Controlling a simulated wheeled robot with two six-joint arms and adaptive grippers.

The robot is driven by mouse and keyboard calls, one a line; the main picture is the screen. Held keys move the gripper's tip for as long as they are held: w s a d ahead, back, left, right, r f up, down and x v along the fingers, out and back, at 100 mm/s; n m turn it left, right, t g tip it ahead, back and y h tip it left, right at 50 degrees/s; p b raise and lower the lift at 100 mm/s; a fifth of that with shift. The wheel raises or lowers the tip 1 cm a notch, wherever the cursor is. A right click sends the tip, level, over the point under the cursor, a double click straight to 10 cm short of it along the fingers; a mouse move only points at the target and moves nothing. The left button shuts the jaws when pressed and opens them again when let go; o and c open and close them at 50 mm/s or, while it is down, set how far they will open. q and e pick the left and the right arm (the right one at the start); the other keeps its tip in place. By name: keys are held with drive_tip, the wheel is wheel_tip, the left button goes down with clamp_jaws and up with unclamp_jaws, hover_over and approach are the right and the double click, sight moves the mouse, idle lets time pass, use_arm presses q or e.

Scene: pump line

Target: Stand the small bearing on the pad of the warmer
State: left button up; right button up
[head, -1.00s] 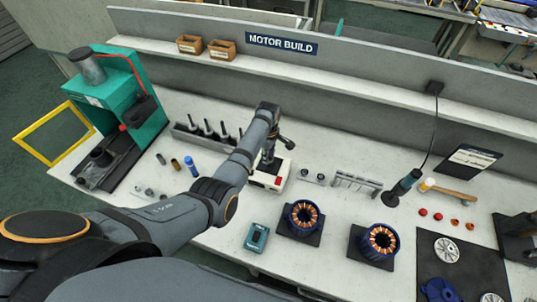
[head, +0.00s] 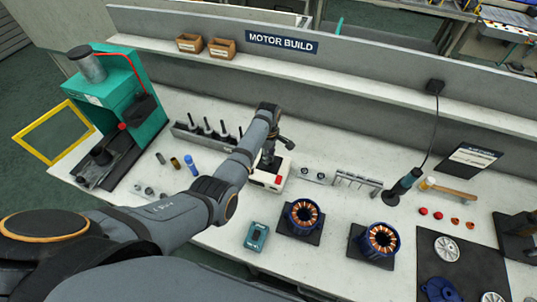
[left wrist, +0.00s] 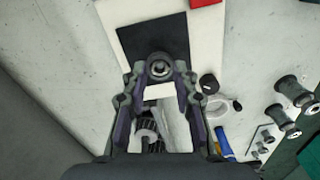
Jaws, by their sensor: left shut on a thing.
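The warmer (head: 268,181) is a white box with a red part, partly hidden behind my left arm in the head view. In the left wrist view its white top (left wrist: 113,12) carries a square black pad (left wrist: 150,35). My left gripper (left wrist: 159,72) is shut on the small bearing (left wrist: 159,66), a grey ring with a dark centre. The bearing overlaps the near edge of the pad in that view; I cannot tell whether it touches the pad. In the head view the left gripper (head: 268,156) is over the warmer and the bearing is hidden. My right gripper is not in view.
Two blue stators with copper windings (head: 303,215) (head: 381,240) stand on dark mats at the front. A green press (head: 125,100) stands at the left. A rack with dark upright tools (head: 208,130) is behind the arm. Small cylinders and a blue bottle (head: 190,164) stand left of the arm.

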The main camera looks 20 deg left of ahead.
use_arm(q)
drive_tip(key=shift+f, duration=0.1)
idle(0.6)
drive_tip(key=o, duration=0.9)
drive_tip(key=shift+o, duration=0.4)
drive_tip(key=shift+o, duration=1)
wheel_tip(320, 180, up, 4)
drive_tip(key=p, duration=0.4)
drive_tip(key=shift+p, duration=0.35)
wheel_tip(320, 180, up, 2)
drive_tip(key=shift+p, duration=0.35)
drive_tip(key=shift+f, duration=0.1)
